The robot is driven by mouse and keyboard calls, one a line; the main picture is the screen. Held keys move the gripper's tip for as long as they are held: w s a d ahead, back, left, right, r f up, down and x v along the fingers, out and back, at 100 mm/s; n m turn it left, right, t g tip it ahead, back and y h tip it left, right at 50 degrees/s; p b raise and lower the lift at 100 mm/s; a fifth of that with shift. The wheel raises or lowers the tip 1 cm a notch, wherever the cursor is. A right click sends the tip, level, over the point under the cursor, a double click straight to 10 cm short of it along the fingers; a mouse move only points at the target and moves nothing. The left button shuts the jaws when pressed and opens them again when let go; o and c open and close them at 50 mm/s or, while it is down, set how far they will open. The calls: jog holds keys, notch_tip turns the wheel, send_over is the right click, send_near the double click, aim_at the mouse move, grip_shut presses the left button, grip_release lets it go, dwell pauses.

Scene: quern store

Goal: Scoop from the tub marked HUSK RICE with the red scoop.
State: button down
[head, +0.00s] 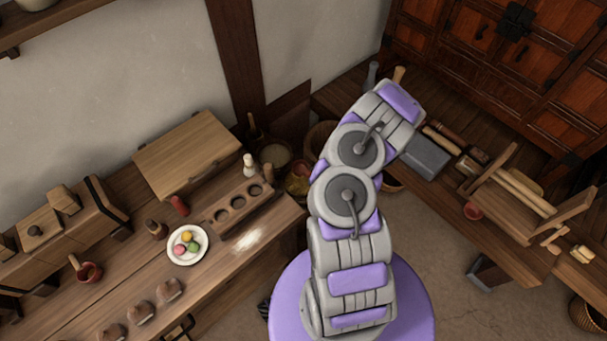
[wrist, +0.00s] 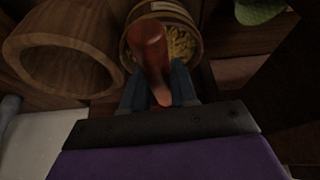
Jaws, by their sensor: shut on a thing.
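In the wrist view my gripper (wrist: 157,88) is shut on a red-brown scoop (wrist: 149,46), its two blue-grey fingers on either side of it. The scoop's rounded end overlaps a round wooden tub (wrist: 192,18) that holds yellowish pieces. I cannot tell whether the scoop touches them. A pale label (wrist: 168,6) shows at the tub's far side, but its writing cannot be read, so I cannot tell whether this is HUSK RICE. In the head view my arm hides the gripper and scoop.
A large wooden tub (wrist: 65,50), seemingly empty, stands left of the labelled one. Something green (wrist: 258,10) lies at the upper right. In the head view a left bench (head: 120,270) holds a plate (head: 187,258) and a holed rack (head: 222,213). A right bench (head: 500,235) carries tools.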

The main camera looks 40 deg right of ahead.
jog(key=shift+w+a+r, duration=0.1)
jog(key=shift+w+a, duration=0.05)
jog(key=shift+a, duration=0.1)
jog(key=shift+d, duration=0.4)
jog(key=shift+a+r+g+h+p, duration=0.15)
jog(key=shift+g+p, duration=0.35)
jog(key=shift+g, duration=0.1)
jog(key=shift+a+r+g+h+p, duration=0.1)
jog(key=shift+g+h+p, duration=0.05)
jog(key=shift+g+p, duration=0.4)
jog(key=shift+a+r+g, duration=0.1)
jog(key=shift+g, duration=0.15)
jog(key=d+g+p, duration=0.1)
jog(key=p, duration=0.2)
jog(key=shift+d, duration=0.3)
jog(key=shift+p, duration=0.45)
